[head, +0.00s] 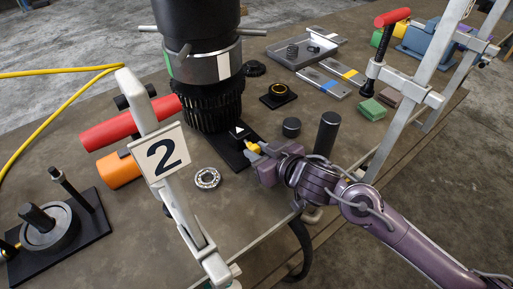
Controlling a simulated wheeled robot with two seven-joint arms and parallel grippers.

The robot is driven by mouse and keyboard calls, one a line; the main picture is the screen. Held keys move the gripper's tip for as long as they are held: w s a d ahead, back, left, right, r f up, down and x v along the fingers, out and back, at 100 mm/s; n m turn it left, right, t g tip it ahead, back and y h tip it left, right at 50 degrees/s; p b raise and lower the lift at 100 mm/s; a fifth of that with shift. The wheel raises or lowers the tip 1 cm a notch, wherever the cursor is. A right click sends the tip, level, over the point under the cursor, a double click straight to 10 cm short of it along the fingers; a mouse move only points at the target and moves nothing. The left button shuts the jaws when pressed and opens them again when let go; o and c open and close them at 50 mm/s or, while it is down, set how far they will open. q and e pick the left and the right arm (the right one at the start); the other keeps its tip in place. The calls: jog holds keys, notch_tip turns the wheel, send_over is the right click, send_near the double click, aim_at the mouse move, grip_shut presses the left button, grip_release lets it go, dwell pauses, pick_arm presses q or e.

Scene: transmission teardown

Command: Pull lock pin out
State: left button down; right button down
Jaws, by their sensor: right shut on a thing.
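My right gripper (256,149) reaches in from the lower right and is shut at the edge of a black base plate (228,150). A small yellow piece (252,147) shows at its fingertips and looks like the lock pin's head; the rest of the pin is hidden. The plate lies under the black ribbed lower end of a tall transmission unit (210,70) with a silver collar. I cannot tell whether the pin is still seated. My left gripper is not in view.
A metal post with a "2" sign (167,153) stands in front. A bearing ring (207,178), a black cylinder (326,134) and a small black puck (291,127) stand near my right gripper. A grey tray (338,40) is at the back. Another post frame (412,85) stands at right.

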jog(key=c, duration=1.5)
grip_release()
jog(key=shift+f, duration=0.1)
jog(key=o, duration=0.4)
jog(key=shift+s+d, duration=0.1)
jog(key=shift+d, duration=0.05)
jog(key=shift+c, duration=0.2)
jog(key=v, duration=0.8)
jog(key=shift+f, duration=0.1)
